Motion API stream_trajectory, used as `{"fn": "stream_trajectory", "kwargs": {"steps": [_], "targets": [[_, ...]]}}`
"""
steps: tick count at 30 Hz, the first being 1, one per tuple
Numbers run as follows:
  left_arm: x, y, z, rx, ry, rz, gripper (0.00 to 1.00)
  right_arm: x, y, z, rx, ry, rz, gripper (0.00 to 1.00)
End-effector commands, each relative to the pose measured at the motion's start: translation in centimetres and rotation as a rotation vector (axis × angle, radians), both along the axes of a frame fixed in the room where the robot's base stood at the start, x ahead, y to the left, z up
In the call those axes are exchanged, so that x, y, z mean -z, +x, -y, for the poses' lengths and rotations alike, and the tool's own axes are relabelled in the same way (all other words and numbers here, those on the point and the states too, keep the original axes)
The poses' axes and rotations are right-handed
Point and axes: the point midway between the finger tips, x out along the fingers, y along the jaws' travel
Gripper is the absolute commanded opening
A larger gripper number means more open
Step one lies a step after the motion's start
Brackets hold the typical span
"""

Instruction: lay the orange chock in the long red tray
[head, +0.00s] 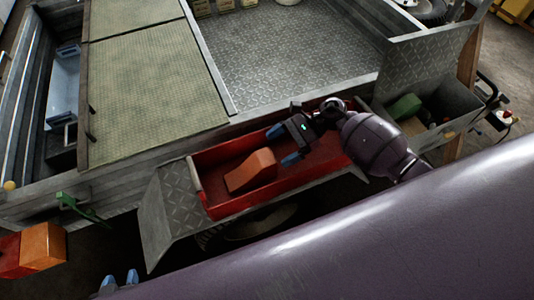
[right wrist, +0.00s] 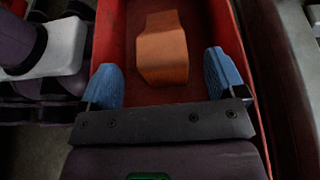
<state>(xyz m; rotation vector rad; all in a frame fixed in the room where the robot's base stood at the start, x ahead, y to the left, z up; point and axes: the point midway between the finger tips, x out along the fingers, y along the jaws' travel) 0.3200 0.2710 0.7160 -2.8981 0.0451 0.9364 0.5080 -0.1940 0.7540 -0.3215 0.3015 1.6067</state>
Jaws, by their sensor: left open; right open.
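The orange chock (head: 250,171) lies in the long red tray (head: 209,186), resting on its floor towards the left end. My right gripper (head: 283,145) is open and empty over the tray, just right of the chock. In the right wrist view the chock (right wrist: 162,52) is beyond the open blue fingertips (right wrist: 164,78), apart from both, between the red tray walls (right wrist: 240,55). My left gripper (head: 120,280) shows only its blue fingertips at the bottom left edge, apart and with nothing seen between them.
The tray is set along the side of a grey metal vehicle bed (head: 280,60), beside a tread-plate flap (head: 170,210). A second orange block (head: 43,246) with a red part is at the far left. A grey bin (head: 445,115) holding a green thing (head: 405,107) is at the right.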

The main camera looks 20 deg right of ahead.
Motion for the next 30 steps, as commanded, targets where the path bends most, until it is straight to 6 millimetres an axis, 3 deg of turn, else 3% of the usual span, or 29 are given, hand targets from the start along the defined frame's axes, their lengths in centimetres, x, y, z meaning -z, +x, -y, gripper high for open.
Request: {"fn": "stream_trajectory", "kwargs": {"steps": [6,12,30], "targets": [[0.3,0.1,0.0,0.003,0.001,-0.003,0.44,-1.4,0.2,3.6,0.000,-0.002,-0.001,0.89],[0.1,0.6,0.1,0.007,0.002,0.007,0.44,-2.1,0.3,5.2,0.000,-0.001,-0.001,0.89],[0.2,0.3,0.0,0.007,0.004,0.002,0.44,-2.3,0.3,5.4,0.000,0.001,0.000,0.89]]}}
